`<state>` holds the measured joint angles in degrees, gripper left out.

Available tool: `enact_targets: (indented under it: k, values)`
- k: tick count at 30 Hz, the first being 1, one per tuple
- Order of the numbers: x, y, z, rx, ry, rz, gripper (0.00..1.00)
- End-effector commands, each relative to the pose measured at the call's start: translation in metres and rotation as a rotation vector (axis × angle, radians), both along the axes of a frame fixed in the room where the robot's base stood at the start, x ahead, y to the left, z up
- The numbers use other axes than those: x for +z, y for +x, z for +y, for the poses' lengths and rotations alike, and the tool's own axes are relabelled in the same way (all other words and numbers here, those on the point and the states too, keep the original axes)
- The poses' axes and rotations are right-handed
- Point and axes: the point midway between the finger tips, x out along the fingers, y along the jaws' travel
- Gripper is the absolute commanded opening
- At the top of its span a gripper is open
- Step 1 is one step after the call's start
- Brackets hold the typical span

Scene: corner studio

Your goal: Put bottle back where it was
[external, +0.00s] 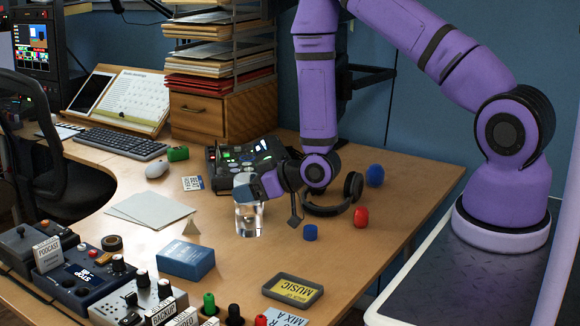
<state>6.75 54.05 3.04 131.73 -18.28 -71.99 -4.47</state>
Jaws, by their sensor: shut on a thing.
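A clear bottle (249,222) is at the middle of the wooden desk in the external view. My gripper (246,197) comes down from the upper right and is shut on the bottle near its top. The fingers and my wrist hide part of the bottle's upper end. The bottle looks upright. I cannot tell whether its base touches the desk or hangs just above it.
Behind stands a black desk phone-like console (240,158).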

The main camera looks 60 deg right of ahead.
Motion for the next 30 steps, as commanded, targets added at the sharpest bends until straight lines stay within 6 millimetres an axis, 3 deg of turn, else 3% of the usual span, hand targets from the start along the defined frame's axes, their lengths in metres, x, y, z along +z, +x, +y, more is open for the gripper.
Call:
enact_targets:
  k: [18, 30]
  values:
    - [-0.052, 0.000, 0.000, 0.000, 0.000, 0.000, 0.33]
    - [-0.056, 0.001, 0.000, 0.000, 0.000, -0.001, 0.33]
